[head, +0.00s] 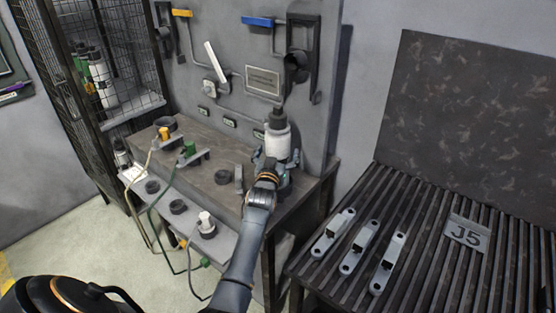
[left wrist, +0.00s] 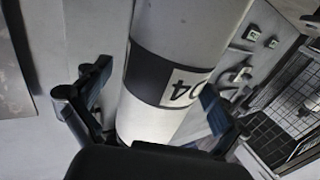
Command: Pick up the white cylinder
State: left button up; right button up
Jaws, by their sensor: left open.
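The white cylinder (head: 277,143) stands upright on the dark workbench (head: 222,196), with a dark cap on top. In the left wrist view the white cylinder (left wrist: 150,122) fills the middle, with a black band and a label reading 04. My left gripper (head: 270,165) reaches it from the front. Its two fingers (left wrist: 152,98) are spread, one on each side of the cylinder, with a visible gap at least on the left side. The gripper hides the cylinder's lower part in the head view. My right gripper is not in view.
A wire cage (head: 108,75) with more cylinders stands at the left. Valves and pipes cover the panel (head: 222,50) behind the bench. A slatted table (head: 430,262) at the right holds several metal brackets (head: 360,246) and a J5 plate (head: 467,234). Hoses hang at the bench's left.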

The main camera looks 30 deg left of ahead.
pick_arm(q)
jog(key=c, duration=1.9)
jog(key=shift+w+r, duration=0.1)
jog(key=shift+r, duration=0.25)
jog(key=shift+c, duration=0.2)
